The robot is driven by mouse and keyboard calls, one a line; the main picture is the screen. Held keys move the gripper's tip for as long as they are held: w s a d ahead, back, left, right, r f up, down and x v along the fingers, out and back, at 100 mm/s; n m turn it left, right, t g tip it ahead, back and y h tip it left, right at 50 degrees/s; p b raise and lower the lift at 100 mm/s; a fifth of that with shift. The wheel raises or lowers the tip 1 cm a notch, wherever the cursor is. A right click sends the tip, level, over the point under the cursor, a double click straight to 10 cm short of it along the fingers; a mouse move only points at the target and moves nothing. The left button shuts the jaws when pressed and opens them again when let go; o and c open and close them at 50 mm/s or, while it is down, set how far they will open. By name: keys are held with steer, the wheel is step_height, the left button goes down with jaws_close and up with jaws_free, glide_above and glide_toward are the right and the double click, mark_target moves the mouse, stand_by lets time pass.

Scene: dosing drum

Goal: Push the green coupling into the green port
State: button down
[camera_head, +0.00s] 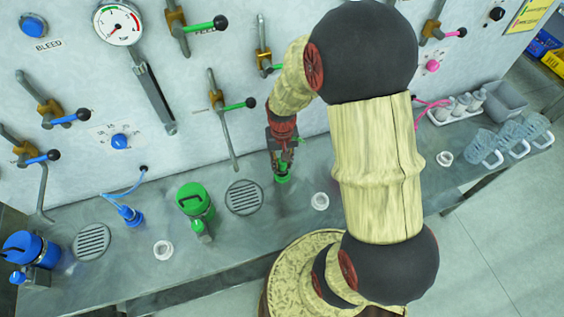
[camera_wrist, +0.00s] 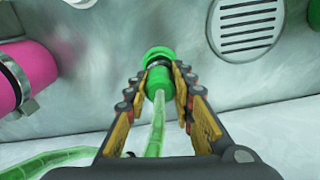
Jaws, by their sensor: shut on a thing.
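My gripper (camera_head: 282,172) is shut on the green coupling (camera_head: 282,179) just above or at the bench top, right of the round grate. In the wrist view my gripper (camera_wrist: 158,78) has a finger on each side of the coupling (camera_wrist: 158,80), which has a wide green front end and a dark band. A translucent green hose (camera_wrist: 158,125) trails from its back. The green drum (camera_head: 194,198) stands left of the grate, with a green-topped fitting (camera_head: 203,231) low at its front. That fitting looks like the green port. It is apart from the coupling and outside the wrist view.
A round grate (camera_head: 244,197) lies between drum and gripper. White rings (camera_head: 320,201) sit on the bench. A blue coupling (camera_head: 130,215) and blue drum (camera_head: 30,250) are at left. A pink cylinder (camera_wrist: 25,75) shows in the wrist view.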

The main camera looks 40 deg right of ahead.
steer(key=shift+f, duration=0.2)
steer(key=shift+f+b, duration=0.5)
steer(key=shift+f, duration=0.1)
steer(key=c, duration=1.5)
jaws_free()
steer(key=shift+o, duration=0.4)
steer(key=shift+r+p, duration=2.75)
steer(key=shift+r, duration=0.85)
